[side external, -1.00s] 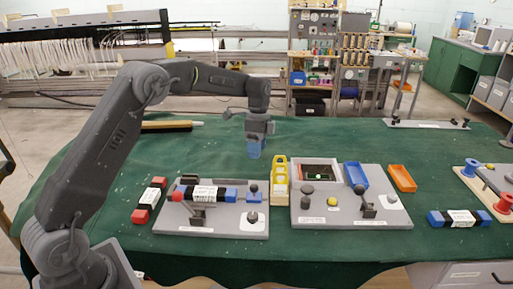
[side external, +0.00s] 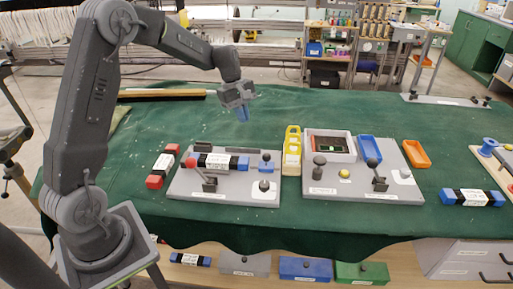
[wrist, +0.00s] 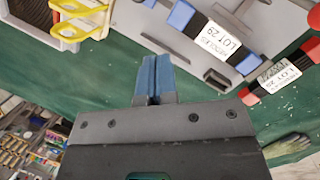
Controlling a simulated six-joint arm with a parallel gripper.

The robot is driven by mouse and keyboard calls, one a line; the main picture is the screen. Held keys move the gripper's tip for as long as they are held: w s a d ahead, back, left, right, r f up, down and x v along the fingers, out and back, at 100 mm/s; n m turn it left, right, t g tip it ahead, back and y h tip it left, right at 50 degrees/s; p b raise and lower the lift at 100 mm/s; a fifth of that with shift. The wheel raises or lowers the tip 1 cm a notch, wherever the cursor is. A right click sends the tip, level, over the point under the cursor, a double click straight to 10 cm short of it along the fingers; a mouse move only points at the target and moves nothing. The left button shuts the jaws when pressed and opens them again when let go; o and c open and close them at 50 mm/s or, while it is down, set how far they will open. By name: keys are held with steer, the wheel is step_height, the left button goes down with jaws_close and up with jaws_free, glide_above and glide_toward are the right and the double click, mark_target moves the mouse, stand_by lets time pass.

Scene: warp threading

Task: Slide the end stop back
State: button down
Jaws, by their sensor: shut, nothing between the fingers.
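The end stop appears to be the blue block with a dark knob (side external: 266,162) at the right end of the left grey fixture plate (side external: 238,198). A cartridge with blue ends and a white label (side external: 217,161) lies on the plate to its left, with a small gap between them. The cartridge also shows in the wrist view (wrist: 219,40). My gripper (side external: 243,114) is shut and empty, above the green cloth behind the plate. Its blue fingers (wrist: 155,78) are together in the wrist view. They touch nothing. The end stop is not clearly visible in the wrist view.
A red-ended cartridge (side external: 162,168) lies left of the plate. The cloth (side external: 200,122) behind the plates is mostly clear.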

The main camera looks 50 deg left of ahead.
steer(key=s+a+n, duration=0.1)
steer(key=n, duration=0.7)
glide_above(245, 157)
steer(key=shift+t, duration=0.4)
step_height(245, 157, down, 10)
steer(key=shift+r, duration=0.1)
steer(key=shift+w+d+f, duration=0.1)
steer(key=shift+w+d, duration=0.25)
steer(key=shift+d, duration=0.2)
steer(key=shift+w+d+f, duration=0.1)
steer(key=shift+w+d, duration=0.2)
steer(key=shift+d, duration=0.2)
steer(key=shift+w+d+f, duration=0.1)
steer(key=shift+w+d, duration=0.35)
steer(key=shift+d, duration=0.15)
steer(key=shift+w+d, duration=1.15)
steer(key=shift+d, duration=0.1)
steer(key=shift+s+a, duration=0.1)
steer(key=shift+a, duration=0.05)
